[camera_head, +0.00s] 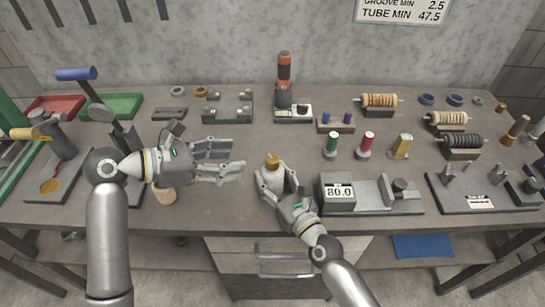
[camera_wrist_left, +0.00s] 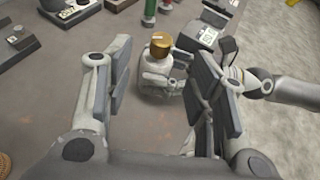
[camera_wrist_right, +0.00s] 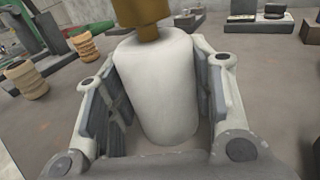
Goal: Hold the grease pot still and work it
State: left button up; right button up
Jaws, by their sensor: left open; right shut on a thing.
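The grease pot is a pale grey-white cylinder with a brass cap (camera_head: 272,160). My right gripper (camera_head: 275,184) is shut around the pot's body, and the pot stands upright near the table's front middle. In the right wrist view the white body (camera_wrist_right: 156,85) fills the space between the fingers, with the brass part (camera_wrist_right: 141,14) above it. My left gripper (camera_head: 238,162) is open and empty to the left of the pot, its fingers pointing toward it. In the left wrist view the brass cap (camera_wrist_left: 159,44) shows ahead, between the open fingers; the lower pot is partly hidden by my right gripper.
A gauge block reading 80.0 (camera_head: 338,194) stands close right of my right gripper. Green (camera_head: 332,146) and red (camera_head: 366,145) spools stand behind it. A wooden cylinder (camera_head: 165,195) stands below my left wrist. Bare tabletop lies between the pot and the back fixtures.

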aim_at(270, 158)
pick_arm(q)
jog(key=x, duration=1.2)
jog(key=shift+s+f, duration=0.1)
jog(key=shift+s, duration=0.1)
jog(key=shift+c, duration=0.4)
jog(key=c, duration=1)
